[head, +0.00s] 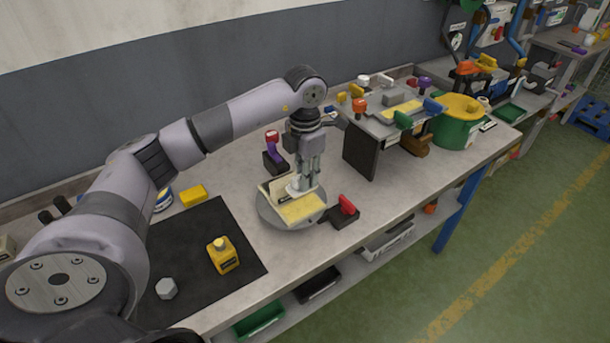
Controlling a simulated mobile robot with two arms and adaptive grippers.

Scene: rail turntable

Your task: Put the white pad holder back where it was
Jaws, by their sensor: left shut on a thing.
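My left gripper (307,178) points straight down over a round grey turntable (268,213) near the middle of the table. Its fingers are shut on a small white item, which looks like the white pad holder (294,187). The fingers hide part of it. A pale yellow open box or block (301,210) lies on the turntable just below and in front of the fingers. I cannot tell whether the white holder touches it. My right gripper is not in view.
A red-handled clamp (346,206) sits right of the turntable, and a purple-and-red one (273,150) behind it. A yellow bottle (222,255) and a grey hex piece (167,288) stand on the black mat (190,240). A raised fixture (362,150) and green bin (452,132) stand at right.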

